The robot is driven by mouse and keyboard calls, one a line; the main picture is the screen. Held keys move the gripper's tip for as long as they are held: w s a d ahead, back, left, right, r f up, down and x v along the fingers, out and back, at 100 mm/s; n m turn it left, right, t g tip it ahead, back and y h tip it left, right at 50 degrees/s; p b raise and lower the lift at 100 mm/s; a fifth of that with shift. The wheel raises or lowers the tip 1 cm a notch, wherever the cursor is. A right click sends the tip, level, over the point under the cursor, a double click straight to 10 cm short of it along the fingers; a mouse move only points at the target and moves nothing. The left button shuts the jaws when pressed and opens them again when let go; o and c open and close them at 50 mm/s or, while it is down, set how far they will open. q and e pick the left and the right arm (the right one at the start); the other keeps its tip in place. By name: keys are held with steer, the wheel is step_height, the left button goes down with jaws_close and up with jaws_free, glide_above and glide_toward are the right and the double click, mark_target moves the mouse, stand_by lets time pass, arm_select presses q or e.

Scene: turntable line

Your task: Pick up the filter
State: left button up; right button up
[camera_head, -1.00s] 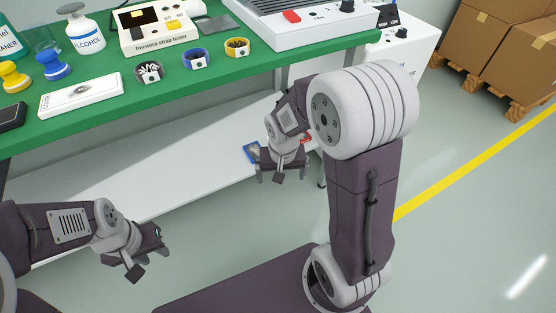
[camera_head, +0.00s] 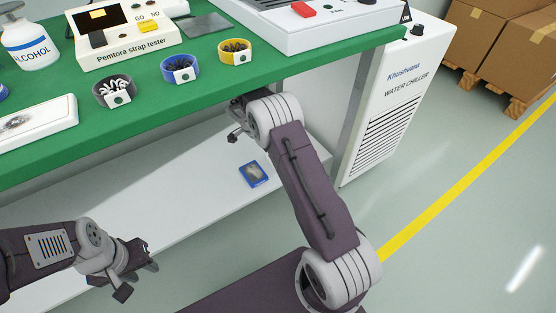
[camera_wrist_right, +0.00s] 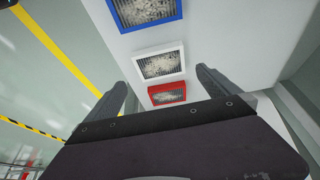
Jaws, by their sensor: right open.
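Three framed filters with grey mesh faces lie in a row in the right wrist view: a blue one (camera_wrist_right: 145,12), a white one (camera_wrist_right: 160,65) and a red one (camera_wrist_right: 166,96). The blue filter also shows on the lower shelf in the head view (camera_head: 253,174); the other two are not visible there. My right gripper (camera_wrist_right: 165,88) is open and empty, with the red and white filters seen between its fingers. In the head view it is partly hidden by its arm near the shelf. My left gripper (camera_head: 151,256) is open and empty at lower left.
The white lower shelf (camera_head: 190,205) runs beneath the green table (camera_head: 210,85), whose edge overhangs my right arm. A water chiller (camera_head: 392,110) stands to the right. Strap rings, a tester (camera_head: 125,40) and an alcohol bottle (camera_head: 30,45) are on the tabletop.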

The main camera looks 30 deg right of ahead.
steer(key=b+x, duration=0.1)
steer(key=x, duration=0.2)
steer(key=shift+a+f, duration=0.1)
steer(key=b+x, duration=0.4)
steer(key=x, duration=0.1)
steer(key=c, duration=1.1)
arm_select(q)
step_height(320, 180, down, 5)
steer(key=shift+f, duration=0.2)
steer(key=shift+r+p, duration=0.1)
steer(key=shift+p, duration=0.2)
